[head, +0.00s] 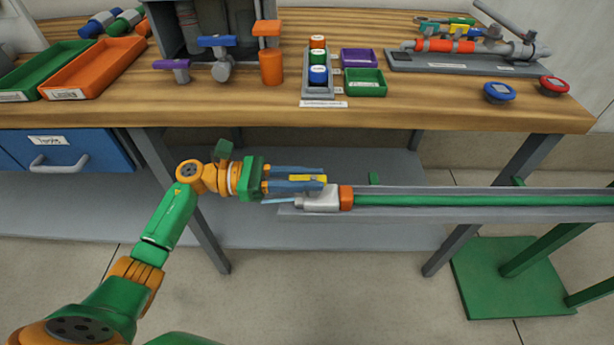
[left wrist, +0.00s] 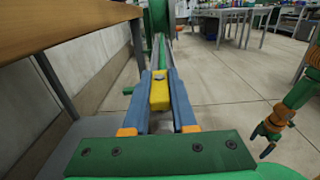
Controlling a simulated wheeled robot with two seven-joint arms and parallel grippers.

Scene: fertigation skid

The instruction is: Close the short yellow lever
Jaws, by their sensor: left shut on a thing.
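A yellow lever (head: 308,178) sits above a silver valve body (head: 322,200) at the left end of a green pipe (head: 480,200) on a grey rail. The lever points roughly along the pipe. My left gripper (head: 326,179) is shut on the lever, with blue-grey fingers on its two sides. In the left wrist view the yellow lever (left wrist: 159,92) lies between the fingertips. The fingers partly hide the lever in the head view. My right gripper (left wrist: 261,144) shows small at the right of the left wrist view, its fingers apart and empty.
A wooden workbench (head: 200,112) stands behind the rail, with an orange tray (head: 92,68), valves and small bins on it. Its grey legs and lower shelf (head: 390,160) are close behind my left gripper. A green stand (head: 510,280) is at the lower right.

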